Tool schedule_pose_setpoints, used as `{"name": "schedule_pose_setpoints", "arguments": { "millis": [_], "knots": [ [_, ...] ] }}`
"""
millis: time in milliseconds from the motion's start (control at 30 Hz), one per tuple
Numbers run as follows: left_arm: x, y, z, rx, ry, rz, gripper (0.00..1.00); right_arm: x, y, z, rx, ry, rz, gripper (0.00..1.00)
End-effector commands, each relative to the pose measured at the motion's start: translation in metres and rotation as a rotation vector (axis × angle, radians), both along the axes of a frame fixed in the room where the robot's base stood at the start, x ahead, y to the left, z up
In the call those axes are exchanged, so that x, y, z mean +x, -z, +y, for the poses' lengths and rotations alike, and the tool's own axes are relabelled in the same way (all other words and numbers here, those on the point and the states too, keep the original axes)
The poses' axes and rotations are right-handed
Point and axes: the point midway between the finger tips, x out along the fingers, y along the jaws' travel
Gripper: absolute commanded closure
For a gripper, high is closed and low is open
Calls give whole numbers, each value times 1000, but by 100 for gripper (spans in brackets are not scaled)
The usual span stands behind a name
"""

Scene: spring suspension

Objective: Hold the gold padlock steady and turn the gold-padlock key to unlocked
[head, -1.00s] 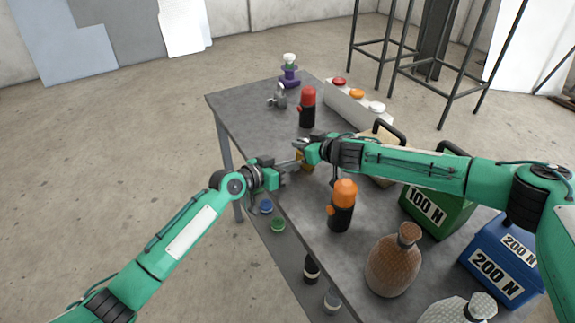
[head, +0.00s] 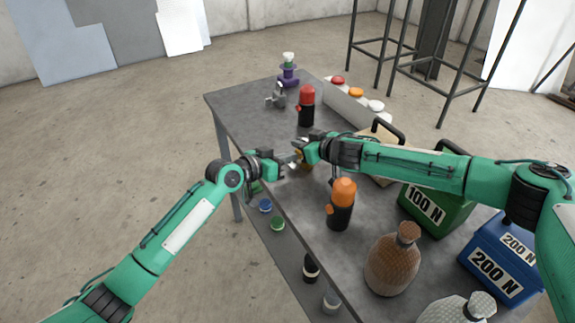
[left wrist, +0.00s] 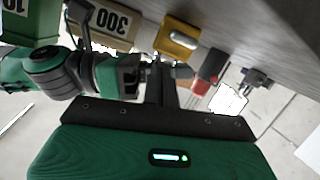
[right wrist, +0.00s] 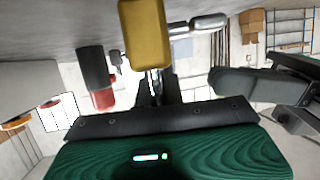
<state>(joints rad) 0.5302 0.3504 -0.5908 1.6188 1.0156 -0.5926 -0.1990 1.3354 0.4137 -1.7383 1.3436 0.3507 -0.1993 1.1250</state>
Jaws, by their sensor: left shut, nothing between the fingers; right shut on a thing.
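The gold padlock (head: 306,163) is at the table's left edge, mostly hidden in the head view by my right gripper (head: 312,153). My right gripper is shut on it; in the right wrist view the padlock (right wrist: 145,35) shows as a gold block at the fingertips. A silver rounded piece (right wrist: 205,22) sticks out to its right. My left gripper (head: 290,161) is shut and empty, close to the padlock from the left. In the left wrist view the padlock (left wrist: 178,40) lies just beyond the left fingers (left wrist: 161,85). I cannot tell the key or its turn.
A red-capped bottle (head: 307,105) and a grey metal part (head: 278,96) stand farther back. An orange-capped bottle (head: 342,205) stands nearer. Green (head: 435,210) and blue (head: 500,270) weights are at the right. The floor left of the table is clear.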

Motion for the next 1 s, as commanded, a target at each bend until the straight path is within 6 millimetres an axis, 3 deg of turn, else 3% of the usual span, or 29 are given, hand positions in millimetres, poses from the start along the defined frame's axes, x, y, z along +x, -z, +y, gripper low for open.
{"name": "schedule_pose_setpoints", "arguments": {
  "millis": [33, 400, 600, 933, 967, 1000],
  "knots": [
    [-3, -9, 4, 2, -1, -5, 100, 0, 2, -1, -4, 2, 1, 100],
    [-54, -28, 56, 0, -2, -8, 100, 0, 1, -1, -3, 1, 1, 100],
    [-66, -33, 67, -3, -2, -8, 100, 0, 1, 0, -2, 0, 1, 100],
    [-67, -35, 69, -5, -2, -9, 100, -1, 1, 0, -2, -1, 1, 100],
    [-67, -35, 69, -5, -2, -9, 100, -1, 1, 0, -2, -1, 1, 85],
    [-67, -35, 69, -5, -2, -9, 100, -1, 1, 0, -2, -1, 1, 77]
  ]
}}
